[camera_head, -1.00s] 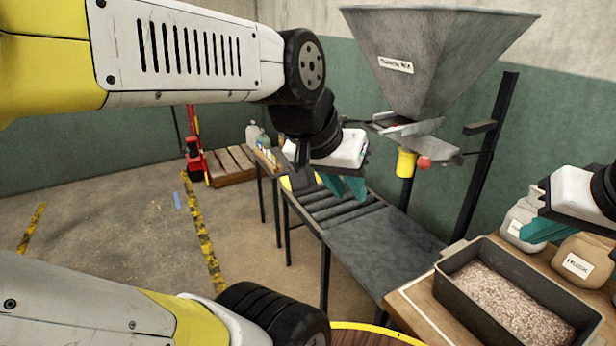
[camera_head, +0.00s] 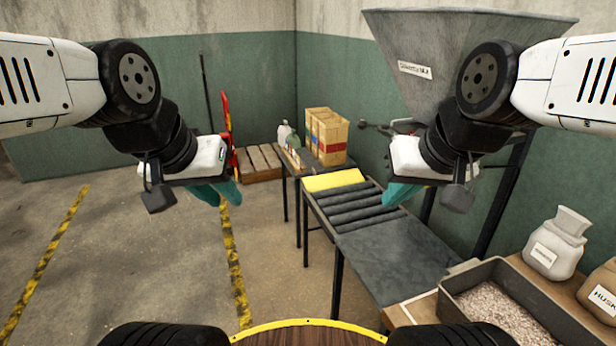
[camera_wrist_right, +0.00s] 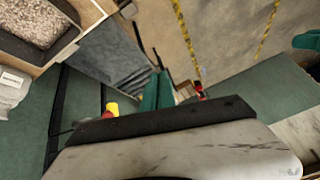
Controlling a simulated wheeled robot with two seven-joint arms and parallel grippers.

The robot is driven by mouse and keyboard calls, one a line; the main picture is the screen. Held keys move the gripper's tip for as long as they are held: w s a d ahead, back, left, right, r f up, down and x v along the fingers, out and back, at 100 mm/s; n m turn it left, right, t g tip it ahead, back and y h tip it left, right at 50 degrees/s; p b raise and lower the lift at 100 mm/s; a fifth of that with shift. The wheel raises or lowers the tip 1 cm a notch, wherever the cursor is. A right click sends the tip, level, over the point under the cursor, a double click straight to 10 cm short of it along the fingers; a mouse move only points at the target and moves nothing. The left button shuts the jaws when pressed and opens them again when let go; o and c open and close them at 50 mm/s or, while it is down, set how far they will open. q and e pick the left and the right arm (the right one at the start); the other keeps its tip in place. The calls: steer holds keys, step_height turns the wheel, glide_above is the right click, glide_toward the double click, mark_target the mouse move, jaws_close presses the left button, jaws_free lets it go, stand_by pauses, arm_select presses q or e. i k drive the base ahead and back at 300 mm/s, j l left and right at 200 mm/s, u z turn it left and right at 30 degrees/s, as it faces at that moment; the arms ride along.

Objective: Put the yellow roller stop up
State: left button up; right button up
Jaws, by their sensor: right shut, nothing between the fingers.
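The yellow roller stop (camera_head: 333,180) is a flat yellow plate across the far end of the roller conveyor (camera_head: 358,204). I cannot tell for sure whether it lies flat or is tilted. My left gripper (camera_head: 224,196) hangs in the air left of the conveyor, its teal fingers apart and empty. My right gripper (camera_head: 398,196) is shut and empty, in front of the conveyor's right side in the head view. In the right wrist view its teal fingers (camera_wrist_right: 157,92) are together. Neither gripper appears to touch the stop.
A grey hopper (camera_head: 430,50) is at the right. A tray of grain (camera_head: 500,305) and a white sack (camera_head: 556,244) are near right. Floor at left is free.

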mark_target(317, 183)
steer(key=i+j, duration=0.1)
steer(key=j, duration=0.6)
steer(key=i+j+z, duration=0.1)
steer(key=j, duration=0.25)
steer(key=i+j+z, duration=0.25)
steer(key=i+j, duration=1.1)
steer(key=i+j+z, duration=0.1)
steer(key=i, duration=0.35)
steer(key=i+j+z, duration=0.1)
steer(key=i, duration=0.35)
steer(key=i+l, duration=0.25)
steer(key=i, duration=0.2)
